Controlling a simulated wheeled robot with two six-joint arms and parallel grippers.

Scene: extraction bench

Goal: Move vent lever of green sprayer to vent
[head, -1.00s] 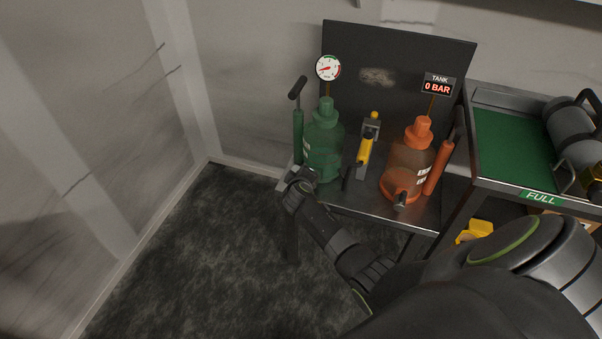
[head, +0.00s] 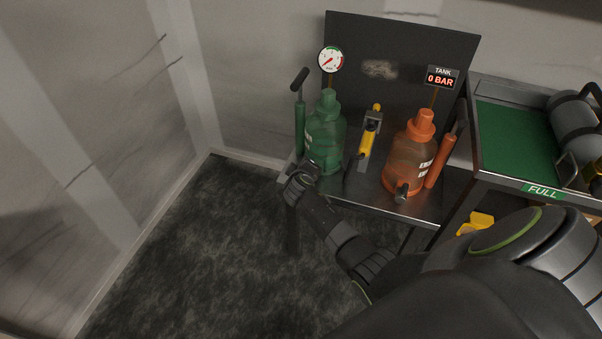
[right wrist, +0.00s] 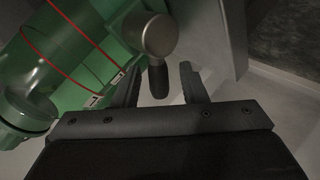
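The green sprayer (head: 324,140) stands on the left of the bench in the head view, with a round gauge (head: 330,60) above it. The wrist view shows its green body (right wrist: 75,50) with red lines. There the vent lever (right wrist: 158,38) has a grey round hub and a short dark handle hanging down. My right gripper (right wrist: 160,88) is open, with the handle's tip between its fingers and a gap visible on both sides. In the head view my right gripper (head: 302,176) is at the sprayer's lower front and hides the lever. My left gripper is out of view.
An orange sprayer (head: 408,165) stands to the right under a "0 BAR" tank display (head: 442,77). A yellow-and-grey fixture (head: 367,140) is between the sprayers. A dark panel (head: 400,40) stands behind. A green tray marked FULL (head: 515,140) is at right. The floor at left is clear.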

